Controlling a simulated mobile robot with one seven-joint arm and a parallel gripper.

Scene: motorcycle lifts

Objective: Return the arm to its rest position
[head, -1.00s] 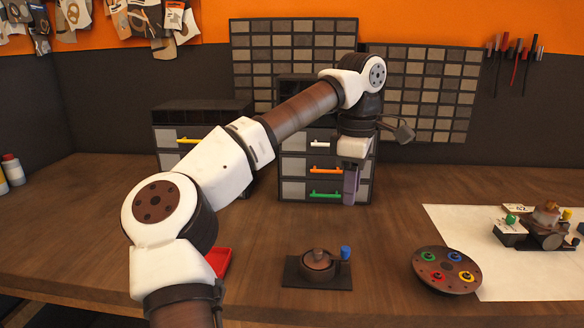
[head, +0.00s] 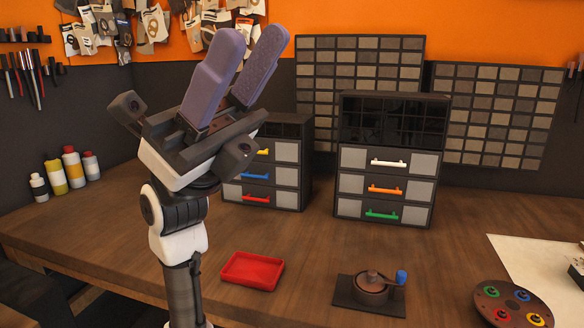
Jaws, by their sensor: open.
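My gripper (head: 236,66) is in the upper left of the head view, raised above the workbench. Its two purple fingers point up and to the right, with a gap between them. It is open and nothing shows between the fingers. The gripper is apart from the bench and hides part of the back wall and the left drawer unit.
The workbench (head: 130,235) holds a red tray (head: 252,270), a round device with a blue knob (head: 372,290), and a disc with coloured rings (head: 512,305). Drawer units (head: 386,180) and (head: 284,152) stand behind. Several bottles (head: 74,168) stand at the left.

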